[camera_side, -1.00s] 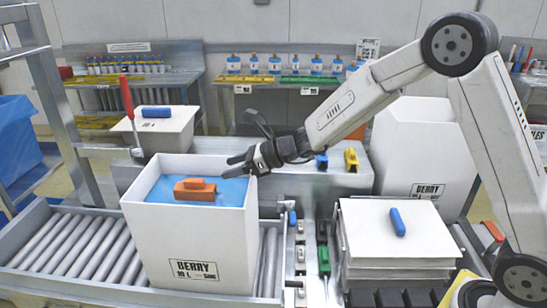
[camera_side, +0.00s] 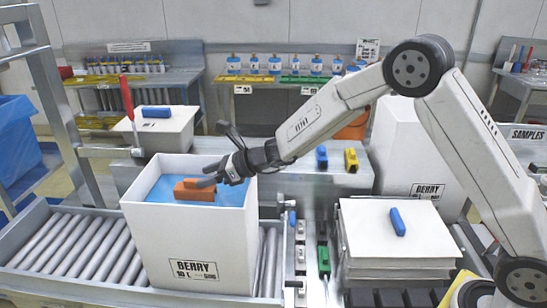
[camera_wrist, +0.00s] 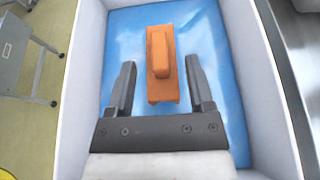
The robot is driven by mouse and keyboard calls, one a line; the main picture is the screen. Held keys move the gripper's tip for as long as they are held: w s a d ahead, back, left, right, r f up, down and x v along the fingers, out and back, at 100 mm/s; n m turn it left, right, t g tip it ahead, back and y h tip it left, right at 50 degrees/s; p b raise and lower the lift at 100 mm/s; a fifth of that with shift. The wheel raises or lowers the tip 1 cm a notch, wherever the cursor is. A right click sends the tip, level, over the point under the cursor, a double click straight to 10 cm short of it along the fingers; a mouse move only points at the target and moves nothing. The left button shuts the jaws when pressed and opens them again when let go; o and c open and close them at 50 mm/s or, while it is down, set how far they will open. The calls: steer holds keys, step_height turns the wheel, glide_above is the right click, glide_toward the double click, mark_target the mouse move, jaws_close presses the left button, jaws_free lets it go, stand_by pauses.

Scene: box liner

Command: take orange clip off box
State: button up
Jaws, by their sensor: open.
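The orange clip (camera_side: 196,190) lies in the top of the white box (camera_side: 178,240), on a blue liner (camera_side: 232,194). In the wrist view the clip (camera_wrist: 160,58) is a long orange block with a raised grip, lying lengthwise on the blue liner (camera_wrist: 212,48). My gripper (camera_side: 212,180) is over the box's opening, at the right end of the clip. In the wrist view my open gripper (camera_wrist: 160,85) has one finger on each side of the clip's near end. I cannot tell whether the fingers touch it.
The box's white walls (camera_wrist: 262,80) rise close on both sides of the gripper. The box stands on a roller conveyor (camera_side: 75,250). A white stack with a blue clip (camera_side: 397,222) is at the right. A red-handled lever (camera_side: 127,98) stands behind the box.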

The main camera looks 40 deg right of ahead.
mark_target(197, 179)
steer(key=shift+x, duration=2.15)
jaws_close()
